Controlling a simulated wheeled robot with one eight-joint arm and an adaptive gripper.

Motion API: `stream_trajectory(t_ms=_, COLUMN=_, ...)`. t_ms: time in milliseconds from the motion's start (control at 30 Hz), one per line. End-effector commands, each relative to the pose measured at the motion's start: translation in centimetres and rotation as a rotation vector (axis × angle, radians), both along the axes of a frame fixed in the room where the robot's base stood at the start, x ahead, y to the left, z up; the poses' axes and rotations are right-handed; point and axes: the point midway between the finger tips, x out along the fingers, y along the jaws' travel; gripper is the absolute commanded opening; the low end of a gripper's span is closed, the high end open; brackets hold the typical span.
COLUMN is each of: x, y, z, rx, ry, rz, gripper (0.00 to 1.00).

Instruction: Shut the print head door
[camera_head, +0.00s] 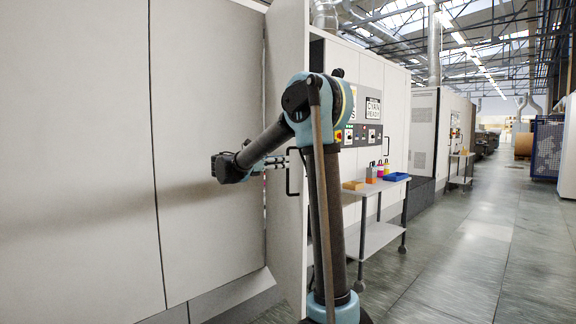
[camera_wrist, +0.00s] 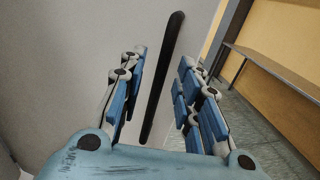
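The print head door (camera_head: 284,60) is a tall pale grey panel standing open, swung out from the machine front. Its black bar handle (camera_head: 289,183) sits near the door's free edge. My gripper (camera_head: 284,160) reaches in from the left, level with the handle. In the wrist view the handle (camera_wrist: 160,80) runs as a slanted dark bar between the blue fingers of my gripper (camera_wrist: 164,62). The fingers are spread on both sides of it, with gaps left and right. The door face (camera_wrist: 85,45) fills the background there. My arm hides part of the door.
Large closed grey panels (camera_head: 80,150) line the left. Beyond the door, a cart (camera_head: 365,238) carries coloured bottles (camera_head: 371,173) and a blue tray (camera_head: 396,177). A control panel (camera_head: 363,135) is behind it. The aisle floor (camera_head: 470,255) on the right is clear.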

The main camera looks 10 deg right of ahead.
Motion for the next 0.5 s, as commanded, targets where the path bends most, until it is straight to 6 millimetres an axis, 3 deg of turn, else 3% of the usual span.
stream_trajectory(t_ms=200, x=1.0, y=-2.6, z=0.0, rx=0.000, ry=0.000, rz=-0.003, gripper=0.31)
stream_trajectory(t_ms=500, x=1.4, y=-3.5, z=0.0, rx=0.000, ry=0.000, rz=0.000, gripper=0.31)
